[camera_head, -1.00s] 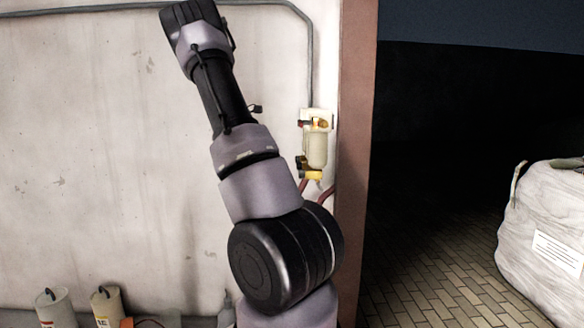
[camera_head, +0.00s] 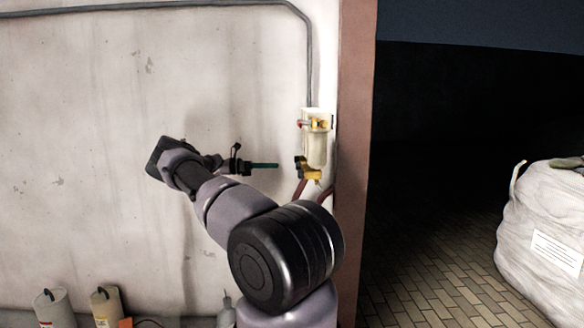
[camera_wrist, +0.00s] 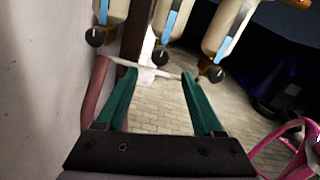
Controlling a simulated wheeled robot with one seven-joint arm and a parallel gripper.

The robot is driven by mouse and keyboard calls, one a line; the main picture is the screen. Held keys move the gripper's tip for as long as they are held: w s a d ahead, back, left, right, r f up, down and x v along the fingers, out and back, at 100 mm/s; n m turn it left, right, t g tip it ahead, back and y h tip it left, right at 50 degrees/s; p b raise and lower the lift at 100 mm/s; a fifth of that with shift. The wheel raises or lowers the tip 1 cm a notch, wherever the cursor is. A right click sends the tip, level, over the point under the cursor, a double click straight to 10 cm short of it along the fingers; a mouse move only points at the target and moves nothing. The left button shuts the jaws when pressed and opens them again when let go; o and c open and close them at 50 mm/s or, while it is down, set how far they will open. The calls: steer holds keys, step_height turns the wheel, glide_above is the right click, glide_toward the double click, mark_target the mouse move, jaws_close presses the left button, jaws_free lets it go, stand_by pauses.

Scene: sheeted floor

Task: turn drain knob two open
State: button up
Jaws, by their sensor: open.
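Three cream bowls hang in a row at the top of the wrist view, each with a blue stripe and a black drain knob at its lower end. The left knob (camera_wrist: 95,37), middle knob (camera_wrist: 160,57) and right knob (camera_wrist: 214,73) all show. My gripper (camera_wrist: 158,76) is open and empty, its green fingers apart. In the picture the middle knob lies just above the gap between the fingertips; whether it is between them in depth I cannot tell. In the head view my gripper (camera_head: 276,165) points right at the wall-mounted bowl unit (camera_head: 317,150), a little short of its yellow lower part.
A brown post (camera_head: 357,170) stands right of the unit. Dark red hoses (camera_head: 300,187) hang beneath it. A pink looped thing (camera_wrist: 290,150) is at lower right in the wrist view. Two canisters (camera_head: 107,305) stand low left; a white bulk bag (camera_head: 545,240) stands right.

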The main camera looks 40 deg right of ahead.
mark_target(298, 166)
steer(key=x, duration=0.8)
steer(key=shift+s+d, duration=0.15)
jaws_close()
